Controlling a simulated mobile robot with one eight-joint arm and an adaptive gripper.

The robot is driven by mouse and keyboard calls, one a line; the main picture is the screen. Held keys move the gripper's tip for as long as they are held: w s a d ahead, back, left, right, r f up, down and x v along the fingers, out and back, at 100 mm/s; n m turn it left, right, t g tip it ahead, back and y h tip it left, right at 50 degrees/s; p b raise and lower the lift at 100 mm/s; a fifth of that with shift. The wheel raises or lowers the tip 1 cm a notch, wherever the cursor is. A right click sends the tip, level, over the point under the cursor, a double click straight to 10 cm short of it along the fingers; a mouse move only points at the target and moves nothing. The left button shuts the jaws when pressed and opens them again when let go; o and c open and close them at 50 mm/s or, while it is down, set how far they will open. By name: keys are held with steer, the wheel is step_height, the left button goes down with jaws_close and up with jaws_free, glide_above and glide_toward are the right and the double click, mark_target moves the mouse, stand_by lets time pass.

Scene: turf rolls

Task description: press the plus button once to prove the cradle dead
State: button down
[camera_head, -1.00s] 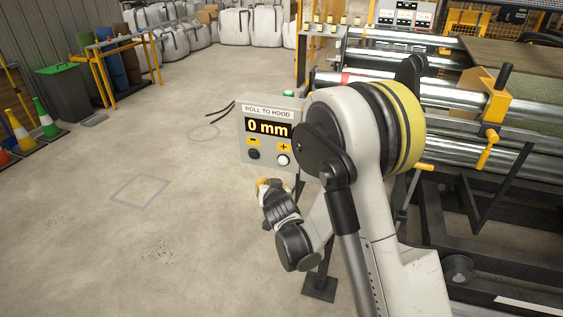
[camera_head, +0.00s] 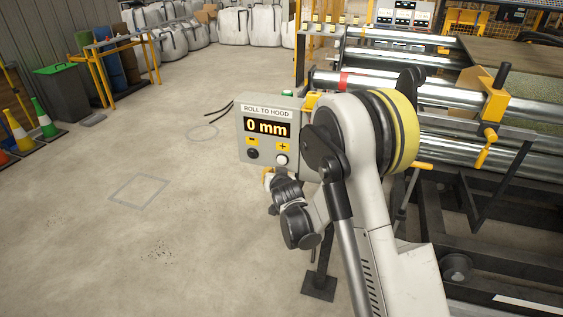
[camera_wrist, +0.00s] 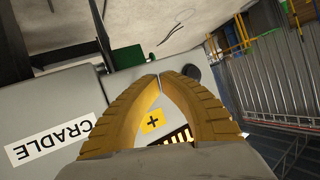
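The grey control box (camera_head: 246,146), headed ROLL TO HOOD, has a display (camera_head: 267,128) reading 0 mm. The pale plus button (camera_head: 281,160) sits under a yellow plus label (camera_head: 283,146). The dark minus button (camera_head: 253,154) is to its left. My gripper (camera_head: 279,171) is just below the plus button in the head view. In the wrist view my gripper (camera_wrist: 159,77) has its yellow fingers together at the tips, with nothing seen between them. The plus label (camera_wrist: 152,121) shows between the fingers. The plus button is hidden there, and I cannot tell whether the tips touch it.
A CRADLE label (camera_wrist: 52,139) shows in the wrist view. A green part (camera_head: 287,93) tops the box. The roller machine (camera_head: 400,62) stands right, behind my arm. Open floor (camera_head: 150,230) lies left, with cones (camera_head: 44,118) and a bin (camera_head: 62,88) beyond.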

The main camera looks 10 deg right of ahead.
mark_target(275, 161)
steer(key=shift+w+d, duration=0.4)
steer(key=shift+w, duration=0.2)
steer(key=shift+w+d, duration=0.35)
steer(key=shift+w, duration=0.25)
stand_by(0.6)
steer(key=shift+w+d, duration=0.25)
steer(key=shift+w, duration=0.1)
steer(key=shift+w+d, duration=0.2)
steer(key=shift+w, duration=0.2)
stand_by(0.6)
steer(key=shift+s, duration=0.1)
steer(key=shift+s+a, duration=0.45)
steer(key=shift+s, duration=0.2)
steer(key=s+a, duration=0.1)
steer(key=s, duration=0.2)
steer(key=s+a, duration=0.1)
steer(key=shift+s+a, duration=0.15)
steer(key=shift+a, duration=0.15)
stand_by(0.3)
